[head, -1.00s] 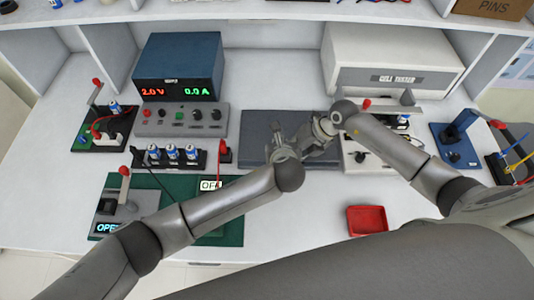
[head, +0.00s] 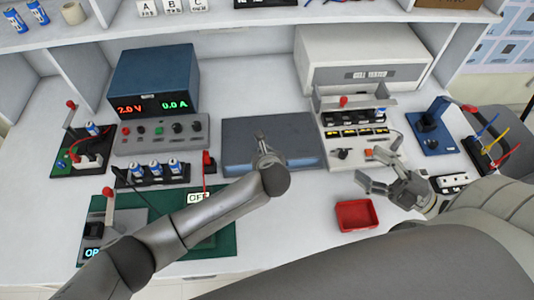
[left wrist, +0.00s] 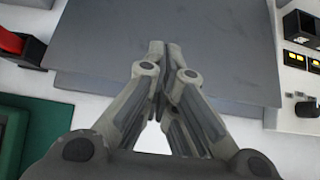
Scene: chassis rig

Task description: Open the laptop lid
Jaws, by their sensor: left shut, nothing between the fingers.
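The laptop is a flat dark grey slab (head: 238,135) in the middle of the table in the head view. A lighter strip shows along its front edge; I cannot tell whether the lid is slightly raised. My left gripper (head: 262,139) is over the laptop's front middle, shut and empty. In the left wrist view its fingertips (left wrist: 164,46) are together in front of the grey lid (left wrist: 215,40); contact is unclear. My right gripper (head: 376,166) is right of the laptop, in front of the cell tester panel, with its fingers apart and empty.
The power supply (head: 153,80) stands behind left and the cell tester (head: 362,60) behind right. A battery row (head: 152,172), a green mat (head: 222,240) and a red tray (head: 356,215) lie nearer. White table is clear between laptop and tray.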

